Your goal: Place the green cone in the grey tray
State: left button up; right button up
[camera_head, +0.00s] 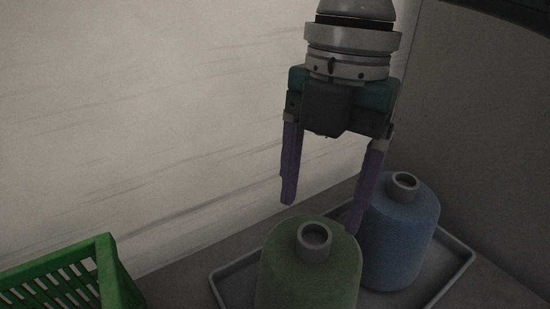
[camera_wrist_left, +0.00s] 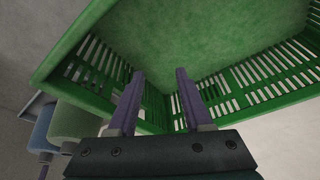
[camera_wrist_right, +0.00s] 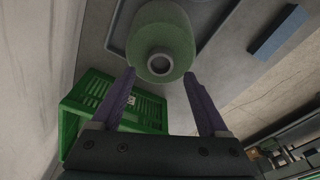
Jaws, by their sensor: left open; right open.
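The green cone (camera_head: 308,272) stands upright within the grey tray (camera_head: 455,268), its lower part cut off by the picture edge. A blue cone (camera_head: 402,240) stands beside it to the right, also in the tray. My right gripper (camera_head: 322,215) is open and empty, pointing down just above and behind the green cone's top. In the right wrist view the green cone (camera_wrist_right: 165,35) lies just beyond the spread fingertips (camera_wrist_right: 159,73). My left gripper (camera_wrist_left: 159,73) is open and empty at a green crate (camera_wrist_left: 150,95); it is outside the head view.
The slatted green crate (camera_head: 108,262) is at the lower left in the head view, left of the tray. A pale wall (camera_head: 150,110) runs behind. The right wrist view shows a blue block (camera_wrist_right: 277,32) to the right, with bare surface between.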

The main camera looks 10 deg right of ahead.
notch_tip(320, 180, up, 8)
jog(key=shift+w+d+f, duration=0.25)
jog(key=shift+w+d, duration=0.05)
